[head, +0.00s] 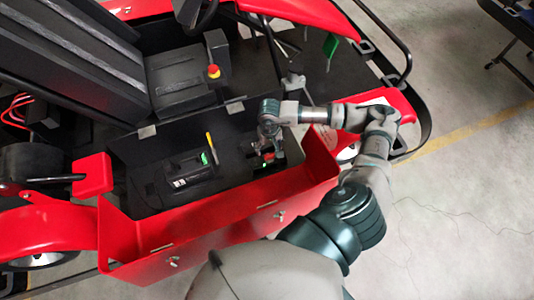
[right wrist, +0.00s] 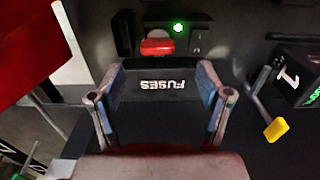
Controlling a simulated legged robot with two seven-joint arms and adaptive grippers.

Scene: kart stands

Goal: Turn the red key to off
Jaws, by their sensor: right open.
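The red key (right wrist: 157,46) shows in the right wrist view on a dark panel just beyond my right gripper (right wrist: 162,76), its red handle lying crosswise. A lit green lamp (right wrist: 178,27) sits above and to the right of it. My right gripper is open, with one finger on each side and the black "FUSES" surface (right wrist: 155,86) showing between them. The fingertips look short of the key and do not touch it. In the head view my right gripper (head: 270,146) points down into the kart's side compartment, and the red key (head: 268,157) is partly hidden beneath it. My left gripper is out of view.
A yellow-tipped lever (right wrist: 276,129) stands right of the gripper, beside a black box with a green display (head: 205,157). The red side panel (head: 230,222) borders the compartment in front. A red emergency button (head: 214,71) is by the seat.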

